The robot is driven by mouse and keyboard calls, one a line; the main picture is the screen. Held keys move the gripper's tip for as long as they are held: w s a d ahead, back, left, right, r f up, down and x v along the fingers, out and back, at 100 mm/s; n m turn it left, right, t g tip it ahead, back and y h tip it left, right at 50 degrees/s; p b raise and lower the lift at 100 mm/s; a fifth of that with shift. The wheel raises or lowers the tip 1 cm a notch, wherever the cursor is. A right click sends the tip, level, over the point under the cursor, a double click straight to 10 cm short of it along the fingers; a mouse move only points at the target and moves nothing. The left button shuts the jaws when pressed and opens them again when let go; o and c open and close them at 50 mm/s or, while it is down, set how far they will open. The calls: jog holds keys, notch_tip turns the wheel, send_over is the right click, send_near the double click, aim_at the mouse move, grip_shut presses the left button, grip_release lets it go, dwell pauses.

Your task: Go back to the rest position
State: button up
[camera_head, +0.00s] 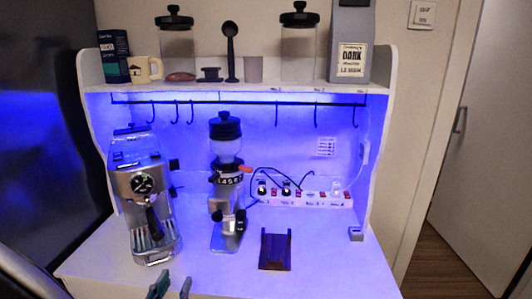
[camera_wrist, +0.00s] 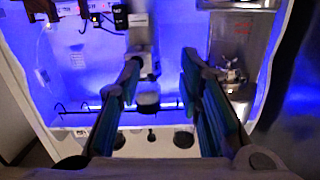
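My gripper (camera_head: 171,286) shows at the bottom edge of the head view, low in front of the cabinet counter, with only its dark fingertips visible. In the wrist view, which looks upside down, my gripper (camera_wrist: 160,70) has its two teal-and-grey fingers spread wide apart. Nothing is held between them. The silver espresso machine (camera_head: 143,195) stands at the left of the counter. The coffee grinder (camera_head: 226,180) stands right of it and appears beyond the fingers in the wrist view. My fingertips look apart from both.
A dark brown stand (camera_head: 275,250) sits on the white counter (camera_head: 335,265), with clear room right of it. A power strip (camera_head: 310,198) lies behind. A hook rail (camera_head: 240,103) hangs below the shelf (camera_head: 215,88), which holds jars and cups. A dark panel (camera_head: 40,120) closes the left side.

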jog(key=w+d+r+m+g+y, duration=0.1)
jog(key=w+d+r+g+y, duration=0.35)
jog(key=w+r, duration=0.4)
jog(key=s+d+r+n+g+y, duration=0.1)
jog(key=d+r+g, duration=0.2)
jog(key=d+r, duration=0.5)
jog(key=s+d+r+g+h, duration=0.2)
jog(key=s+d, duration=0.9)
jog(key=d, duration=0.2)
jog(key=s+d+r+n+g+h, duration=0.1)
jog(key=s+d+r+g+h, duration=0.1)
jog(key=s+d, duration=0.9)
jog(key=shift+s+d, duration=0.35)
jog(key=shift+d, duration=0.85)
